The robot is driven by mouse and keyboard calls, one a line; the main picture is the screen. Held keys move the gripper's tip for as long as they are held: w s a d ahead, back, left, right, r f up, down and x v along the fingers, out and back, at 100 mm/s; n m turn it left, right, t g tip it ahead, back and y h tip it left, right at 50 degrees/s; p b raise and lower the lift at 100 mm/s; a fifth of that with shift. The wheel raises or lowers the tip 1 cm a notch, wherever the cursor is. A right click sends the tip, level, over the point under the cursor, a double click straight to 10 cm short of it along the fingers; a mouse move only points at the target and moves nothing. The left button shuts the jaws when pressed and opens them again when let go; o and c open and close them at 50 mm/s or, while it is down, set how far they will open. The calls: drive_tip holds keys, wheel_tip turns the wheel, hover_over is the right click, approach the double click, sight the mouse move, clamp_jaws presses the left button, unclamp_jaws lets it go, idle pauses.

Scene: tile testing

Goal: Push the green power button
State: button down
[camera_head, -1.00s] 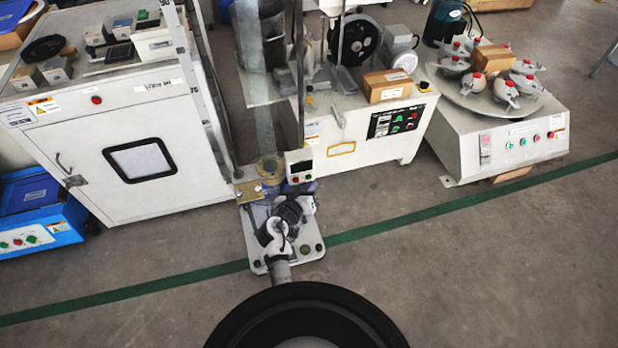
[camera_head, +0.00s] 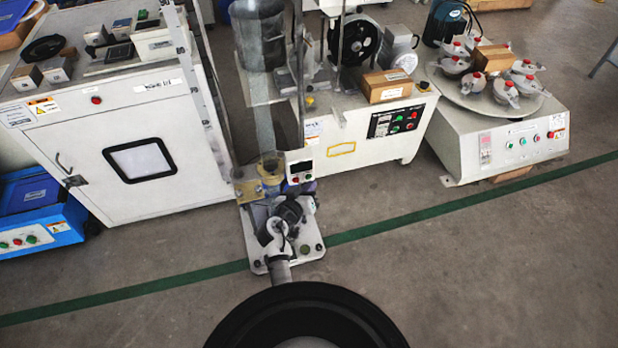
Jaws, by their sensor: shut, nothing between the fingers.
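My gripper (camera_head: 291,210) is the small dark shape at the end of my arm, low in the middle of the head view. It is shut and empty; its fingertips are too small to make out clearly. It is over the white base plate of a tall test stand, just below a small control box (camera_head: 300,170) with a dark display and small buttons. Small green buttons also show on the black panel (camera_head: 395,122) of the middle machine, on the right machine (camera_head: 523,141) and on the blue unit (camera_head: 31,239). Which one is the power button, I cannot tell.
A white cabinet (camera_head: 190,165) stands at the left. The stand's tall post (camera_head: 299,80) and clear column rise behind my gripper. The floor (camera_head: 480,260) at the lower right is clear.

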drive_tip(key=shift+w, duration=0.1)
drive_tip(key=shift+w+a+b, duration=0.15)
drive_tip(key=shift+w+b, duration=0.2)
drive_tip(key=shift+w, duration=0.1)
idle(0.5)
drive_tip(key=shift+s, duration=0.55)
drive_tip(key=shift+s, duration=0.1)
drive_tip(key=shift+s+d, duration=0.3)
drive_tip(key=shift+s, duration=0.65)
drive_tip(key=shift+s+d, duration=0.3)
drive_tip(key=shift+s, duration=0.6)
drive_tip(key=shift+s+d, duration=0.3)
drive_tip(key=shift+s, duration=0.65)
